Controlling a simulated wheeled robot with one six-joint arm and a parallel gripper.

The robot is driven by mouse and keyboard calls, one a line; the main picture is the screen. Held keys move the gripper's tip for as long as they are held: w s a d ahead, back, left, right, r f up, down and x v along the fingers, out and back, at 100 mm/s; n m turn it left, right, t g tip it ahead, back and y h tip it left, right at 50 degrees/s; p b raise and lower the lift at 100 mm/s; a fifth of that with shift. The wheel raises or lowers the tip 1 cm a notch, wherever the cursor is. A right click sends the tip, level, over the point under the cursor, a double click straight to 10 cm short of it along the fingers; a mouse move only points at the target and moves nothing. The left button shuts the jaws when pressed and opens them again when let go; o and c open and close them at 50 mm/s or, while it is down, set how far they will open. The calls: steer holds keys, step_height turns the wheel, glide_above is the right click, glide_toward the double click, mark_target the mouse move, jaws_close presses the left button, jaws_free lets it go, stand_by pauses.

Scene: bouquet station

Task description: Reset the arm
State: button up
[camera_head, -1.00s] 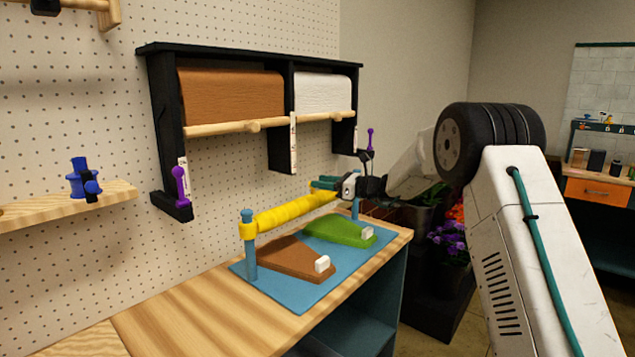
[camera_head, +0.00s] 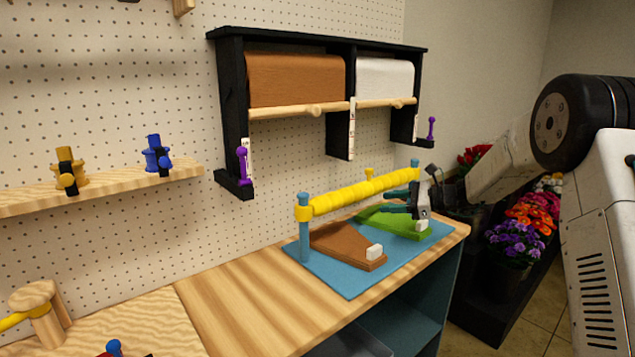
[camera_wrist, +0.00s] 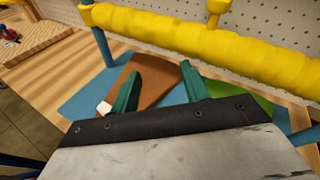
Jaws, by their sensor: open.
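My gripper (camera_head: 397,201) is at the right end of the wooden counter, over the green pedal-like board and close to the yellow roll. In the wrist view its two green fingers (camera_wrist: 160,88) are apart with nothing between them. The yellow roll (camera_head: 360,192) lies across two blue posts (camera_head: 304,230) on a blue mat (camera_head: 345,283). It also spans the top of the wrist view (camera_wrist: 200,38), just beyond the fingers. A brown board (camera_head: 343,245) and a green board (camera_head: 388,221) lie on the mat, each with a white block.
A black rack (camera_head: 232,110) with brown and white paper rolls hangs on the pegboard. A shelf (camera_head: 110,188) at left holds yellow and blue fittings. Flowers (camera_head: 515,240) stand in dark containers at right. The counter's middle (camera_head: 250,290) is clear.

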steer(key=s+r+n+g+h, duration=0.1)
steer(key=s+n+h, duration=0.3)
steer(key=s, duration=1.3)
steer(key=s+r+n+g+h, duration=0.1)
steer(key=s+n+h, duration=0.4)
steer(key=s, duration=1.3)
steer(key=s+d+r+n+g+h, duration=0.1)
steer(key=s+n+g+h, duration=0.2)
steer(key=s+n, duration=0.8)
steer(key=s+h, duration=0.1)
steer(key=s, duration=0.5)
steer(key=shift+s+r+g+h, duration=0.25)
steer(key=shift+r+g+h, duration=0.05)
